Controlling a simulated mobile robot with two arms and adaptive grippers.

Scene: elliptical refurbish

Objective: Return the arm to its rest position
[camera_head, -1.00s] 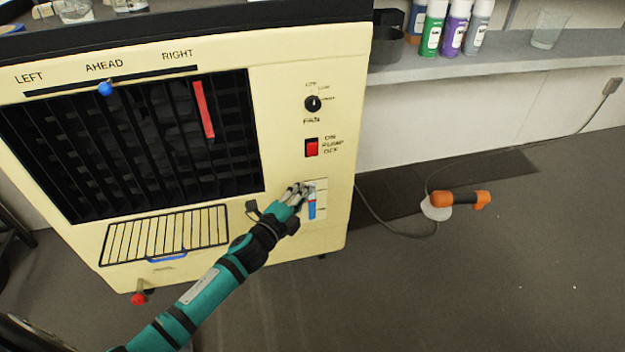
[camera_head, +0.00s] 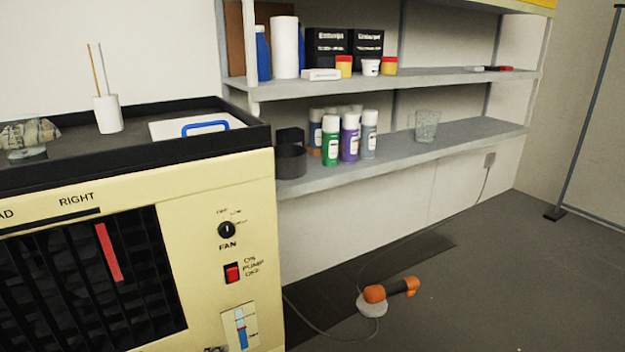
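Neither of my grippers shows in the head view, and no part of my arms is visible. The cream cooler unit (camera_head: 200,200) stands at the left, with its lower and left parts cut off by the frame. Its front carries a black fan knob (camera_head: 227,230), a red pump switch (camera_head: 232,273) and a level gauge with blue in it (camera_head: 242,335). A red strip (camera_head: 108,252) hangs on the dark louvre grille (camera_head: 60,290).
A grey shelf (camera_head: 455,138) with spray cans (camera_head: 349,138) and a clear glass (camera_head: 426,126) stands behind. An orange power tool (camera_head: 390,290) lies on the floor with a cord. A white cup with sticks (camera_head: 108,114) is on the cooler's top. Floor at right is clear.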

